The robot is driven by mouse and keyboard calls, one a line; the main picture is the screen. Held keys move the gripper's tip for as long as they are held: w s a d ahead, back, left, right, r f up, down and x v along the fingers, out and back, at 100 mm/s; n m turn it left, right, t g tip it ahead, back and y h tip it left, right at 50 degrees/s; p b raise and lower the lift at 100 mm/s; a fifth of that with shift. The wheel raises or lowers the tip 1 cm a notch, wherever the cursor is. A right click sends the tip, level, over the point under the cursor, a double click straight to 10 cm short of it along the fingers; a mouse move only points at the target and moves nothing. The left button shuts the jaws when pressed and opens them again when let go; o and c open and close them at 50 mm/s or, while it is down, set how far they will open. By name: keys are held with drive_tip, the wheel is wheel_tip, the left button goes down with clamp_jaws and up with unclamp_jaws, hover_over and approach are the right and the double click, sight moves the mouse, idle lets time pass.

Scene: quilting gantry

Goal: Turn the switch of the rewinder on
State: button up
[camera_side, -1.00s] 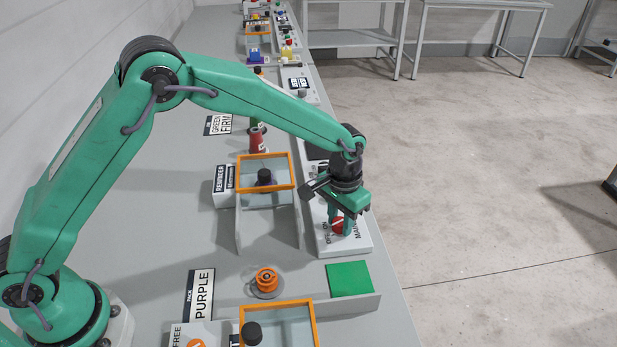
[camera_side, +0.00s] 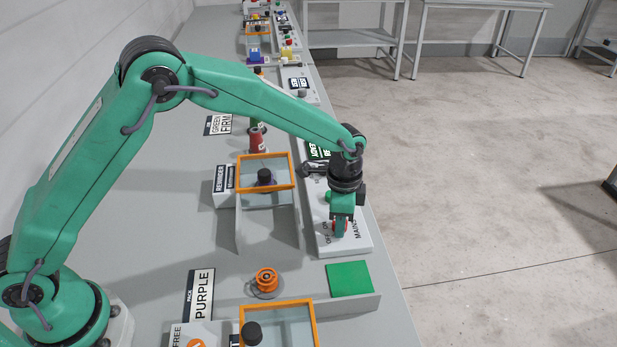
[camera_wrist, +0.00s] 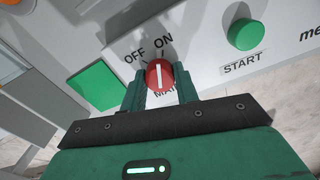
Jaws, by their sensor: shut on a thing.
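The red switch knob (camera_wrist: 159,76) with a white line sits on a white panel (camera_side: 358,243) with OFF, ON and MAIN lettering. In the wrist view the white line runs nearly straight up, toward the ON label (camera_wrist: 163,42) rather than OFF (camera_wrist: 134,57). My gripper (camera_side: 340,228) points down over the panel; its two green fingers (camera_wrist: 160,88) are shut on the knob, one each side. The knob (camera_side: 340,224) is partly hidden in the side view. The REWINDER sign (camera_side: 221,181) stands left of an orange-framed clear cover (camera_side: 265,158).
A green START button (camera_wrist: 243,34) is on the panel beside the switch. A green square pad (camera_side: 349,279) and an orange spool (camera_side: 266,279) lie nearer the camera. The floor at right is open.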

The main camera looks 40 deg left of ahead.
drive_tip(key=shift+r+m, duration=0.1)
drive_tip(key=shift+m, duration=0.6)
drive_tip(key=o, duration=1)
drive_tip(key=shift+r, duration=3.85)
